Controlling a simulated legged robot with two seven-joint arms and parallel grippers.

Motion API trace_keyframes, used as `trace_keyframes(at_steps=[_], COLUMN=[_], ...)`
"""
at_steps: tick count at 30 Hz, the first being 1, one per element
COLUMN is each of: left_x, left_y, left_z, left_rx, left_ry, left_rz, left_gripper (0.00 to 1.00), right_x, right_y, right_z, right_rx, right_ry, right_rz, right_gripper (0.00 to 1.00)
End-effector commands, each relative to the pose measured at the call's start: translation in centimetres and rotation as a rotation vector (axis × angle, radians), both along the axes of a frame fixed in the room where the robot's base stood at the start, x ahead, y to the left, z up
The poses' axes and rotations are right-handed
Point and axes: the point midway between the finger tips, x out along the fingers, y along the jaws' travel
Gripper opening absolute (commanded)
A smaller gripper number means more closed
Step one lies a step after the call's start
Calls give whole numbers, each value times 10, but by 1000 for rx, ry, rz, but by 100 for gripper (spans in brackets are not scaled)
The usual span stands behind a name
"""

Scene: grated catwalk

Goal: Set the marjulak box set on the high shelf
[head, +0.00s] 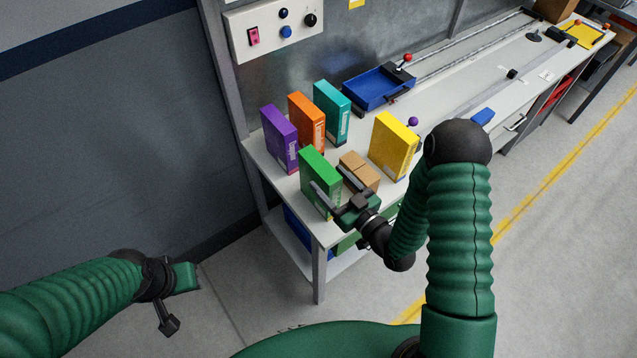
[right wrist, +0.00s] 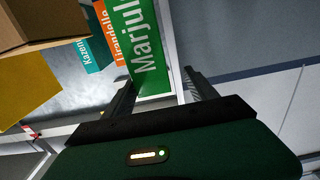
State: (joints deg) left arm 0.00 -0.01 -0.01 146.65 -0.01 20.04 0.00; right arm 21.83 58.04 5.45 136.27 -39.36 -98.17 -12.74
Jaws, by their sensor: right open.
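The marjulak box set is the green box (head: 319,178), standing upright at the near end of the workbench. In the right wrist view its white lettering "Marjul" shows on the green spine (right wrist: 143,45). My right gripper (head: 338,203) is open at the near side of this box. In the right wrist view the fingers (right wrist: 160,88) stand apart with the lower end of the green spine between them; I cannot tell whether they touch it. My left gripper (head: 167,318) hangs away from the bench at lower left, and its opening is unclear. I cannot make out a high shelf.
Purple (head: 280,139), orange (head: 307,122), teal (head: 331,112) and yellow (head: 394,146) boxes stand around the green one. A brown carton (head: 360,171) is close to its right. A blue tray (head: 378,88) lies farther back. A control panel (head: 275,27) hangs on the wall.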

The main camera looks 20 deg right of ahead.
Motion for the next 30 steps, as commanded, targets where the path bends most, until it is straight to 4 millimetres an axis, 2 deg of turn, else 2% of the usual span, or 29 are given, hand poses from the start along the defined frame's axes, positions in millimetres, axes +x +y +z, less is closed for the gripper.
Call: trace_keyframes(at_steps=[5, 12, 20, 30], left_x=[0, 0, 0, 0], left_y=[0, 0, 0, 0], left_z=[6, 17, 16, 16], left_rx=[0, 0, 0, 0], left_ry=[1, 1, 1, 1], left_rz=[0, 0, 0, 0], left_gripper=[36, 36, 36, 36], right_x=[19, 57, 61, 61], right_y=[3, 13, 17, 15], right_z=[0, -5, -6, -7], right_rx=[3, 3, 2, 3], right_ry=[0, 0, 1, 1], right_rz=[-1, -2, -2, -2], right_gripper=[66, 66, 65, 21])
